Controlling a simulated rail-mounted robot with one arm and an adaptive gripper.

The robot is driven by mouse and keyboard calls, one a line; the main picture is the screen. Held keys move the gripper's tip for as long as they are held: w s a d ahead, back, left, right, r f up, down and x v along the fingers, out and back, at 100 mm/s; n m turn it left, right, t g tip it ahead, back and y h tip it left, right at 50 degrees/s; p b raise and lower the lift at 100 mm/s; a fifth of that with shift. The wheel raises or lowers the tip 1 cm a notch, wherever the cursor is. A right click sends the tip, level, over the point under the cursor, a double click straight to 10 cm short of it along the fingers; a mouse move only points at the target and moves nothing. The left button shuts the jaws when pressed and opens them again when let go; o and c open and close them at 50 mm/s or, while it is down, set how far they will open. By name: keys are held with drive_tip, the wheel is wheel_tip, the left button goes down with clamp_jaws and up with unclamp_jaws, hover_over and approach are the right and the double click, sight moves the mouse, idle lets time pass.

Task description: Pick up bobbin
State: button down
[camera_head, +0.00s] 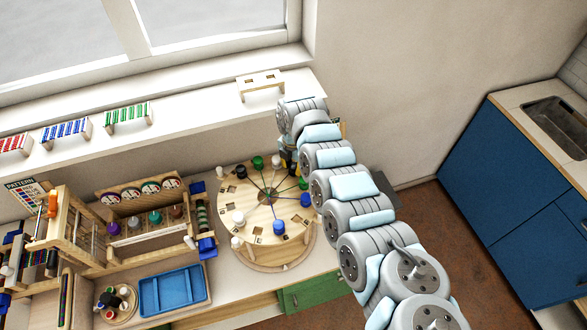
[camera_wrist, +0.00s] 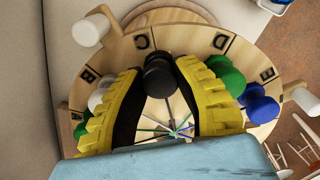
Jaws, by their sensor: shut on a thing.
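My gripper (camera_wrist: 157,80) is shut on a black bobbin (camera_wrist: 160,72) in the wrist view, with its yellow, dark-padded fingers on either side. The bobbin is over the round wooden board near the slot marked C; I cannot tell whether it is clear of the board. In the head view my gripper (camera_head: 288,150) is at the board's far right edge, partly hidden by my arm. The round board (camera_head: 240,200) has coloured threads meeting at its centre.
A wooden rack (camera_head: 148,205) with several bobbins and a blue tray (camera_head: 172,289) are left of the board. Small stands with red, blue and green rods line the sill (camera_head: 200,110). A blue cabinet (camera_head: 510,200) with a sink is at right.

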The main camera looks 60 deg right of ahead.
sight(293, 166)
wheel_tip(293, 166, up, 10)
drive_tip(key=shift+f+b, duration=0.1)
drive_tip(key=shift+b, duration=1)
